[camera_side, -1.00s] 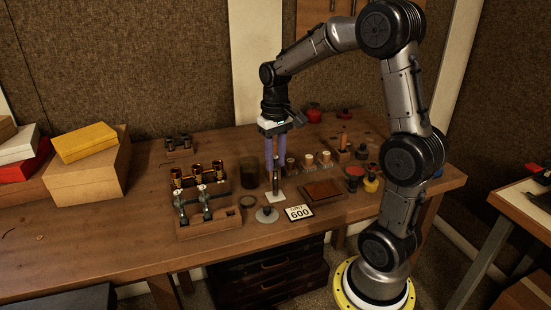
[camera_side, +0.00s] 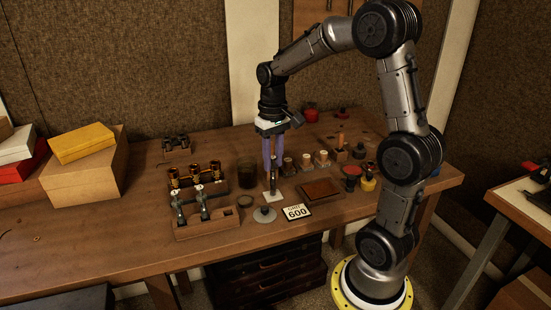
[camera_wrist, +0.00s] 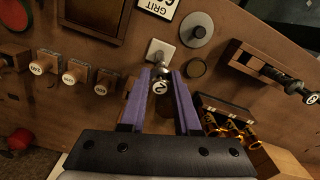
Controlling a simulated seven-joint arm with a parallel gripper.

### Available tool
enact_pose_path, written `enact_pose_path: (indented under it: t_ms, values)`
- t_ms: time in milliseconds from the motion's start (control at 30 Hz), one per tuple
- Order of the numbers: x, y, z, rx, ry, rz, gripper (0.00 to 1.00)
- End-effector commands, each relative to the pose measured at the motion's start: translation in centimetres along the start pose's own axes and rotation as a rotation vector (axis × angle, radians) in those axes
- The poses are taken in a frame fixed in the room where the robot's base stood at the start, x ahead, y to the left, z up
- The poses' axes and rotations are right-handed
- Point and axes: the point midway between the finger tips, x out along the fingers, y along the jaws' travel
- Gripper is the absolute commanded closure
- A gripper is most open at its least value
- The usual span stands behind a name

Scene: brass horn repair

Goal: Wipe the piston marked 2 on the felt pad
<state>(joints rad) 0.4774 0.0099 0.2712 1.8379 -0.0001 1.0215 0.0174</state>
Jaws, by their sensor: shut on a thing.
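My gripper (camera_side: 274,164) points straight down and is shut on the piston marked 2 (camera_wrist: 160,87). The round cap with the 2 shows between the purple fingers in the wrist view, where my gripper (camera_wrist: 160,74) also shows. In the side view the piston (camera_side: 274,182) hangs upright over a small white square (camera_side: 270,197). I cannot tell whether its lower end touches the square. A flat reddish-brown pad in a dark frame (camera_side: 322,188) lies to the right of the piston. I cannot tell for certain which of these two is the felt.
A wooden rack (camera_side: 212,229) with two upright pistons stands at the left, with a brass-topped block (camera_side: 208,184) behind it. A grey disc (camera_side: 264,215), a "GRIT 600" card (camera_side: 297,212) and a dark jar (camera_side: 247,173) stand close by. Several labelled corks (camera_wrist: 72,75) stand behind the framed pad.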

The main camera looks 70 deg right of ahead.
Motion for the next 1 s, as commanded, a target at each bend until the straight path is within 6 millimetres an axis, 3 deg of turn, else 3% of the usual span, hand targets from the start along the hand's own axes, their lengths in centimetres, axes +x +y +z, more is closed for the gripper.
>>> enact_pose_path:
  t_ms: [367,1000]
  values:
    - [0.0,-1.0,-0.3,0.000,0.000,0.000,1.00]
    - [0.0,0.8,0.3,0.001,-0.001,0.000,1.00]
